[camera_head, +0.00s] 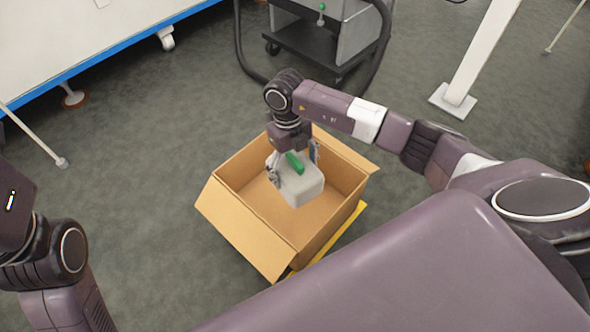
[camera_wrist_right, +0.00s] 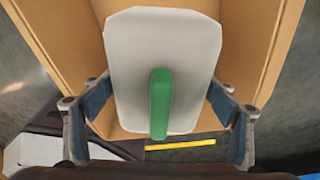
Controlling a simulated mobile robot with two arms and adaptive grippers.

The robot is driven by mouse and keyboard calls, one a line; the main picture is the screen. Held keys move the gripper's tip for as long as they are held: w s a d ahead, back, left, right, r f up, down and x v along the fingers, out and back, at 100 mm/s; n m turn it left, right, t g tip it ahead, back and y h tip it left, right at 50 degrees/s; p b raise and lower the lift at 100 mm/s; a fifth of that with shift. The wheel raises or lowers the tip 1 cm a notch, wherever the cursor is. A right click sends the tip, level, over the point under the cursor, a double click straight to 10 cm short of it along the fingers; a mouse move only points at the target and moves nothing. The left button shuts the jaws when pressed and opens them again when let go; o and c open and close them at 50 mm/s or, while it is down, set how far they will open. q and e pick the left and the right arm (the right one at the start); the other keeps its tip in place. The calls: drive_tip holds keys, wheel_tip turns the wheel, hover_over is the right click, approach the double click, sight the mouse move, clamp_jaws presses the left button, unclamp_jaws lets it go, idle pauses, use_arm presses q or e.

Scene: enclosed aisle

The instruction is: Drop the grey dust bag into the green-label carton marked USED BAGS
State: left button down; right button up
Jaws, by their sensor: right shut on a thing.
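The grey dust bag (camera_head: 300,189) is a pale rounded block with a green handle (camera_head: 294,162) on top. My right gripper (camera_head: 292,165) is shut on it and holds it over the opening of the open cardboard carton (camera_head: 238,221). In the right wrist view, the bag (camera_wrist_right: 190,60) lies between the two fingers, with the green handle (camera_wrist_right: 160,103) towards me. The carton (camera_wrist_right: 285,50) shows behind it. No green label or USED BAGS marking shows on the carton faces in view. My left arm is at the lower left edge; its gripper is not in view.
A yellow strip (camera_head: 345,228) shows on the floor by the carton's right side. A wheeled cart (camera_head: 330,45) stands behind, a white post (camera_head: 478,60) at the upper right, and a white, blue-edged unit (camera_head: 80,40) at the upper left. Floor left of the carton is clear.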

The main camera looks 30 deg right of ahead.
drive_tip(key=o, duration=1.7)
drive_tip(key=r, duration=0.4)
drive_tip(key=w+r, duration=0.1)
drive_tip(key=r, duration=0.7)
drive_tip(key=shift+w+a, duration=0.1)
drive_tip(key=shift+w, duration=0.3)
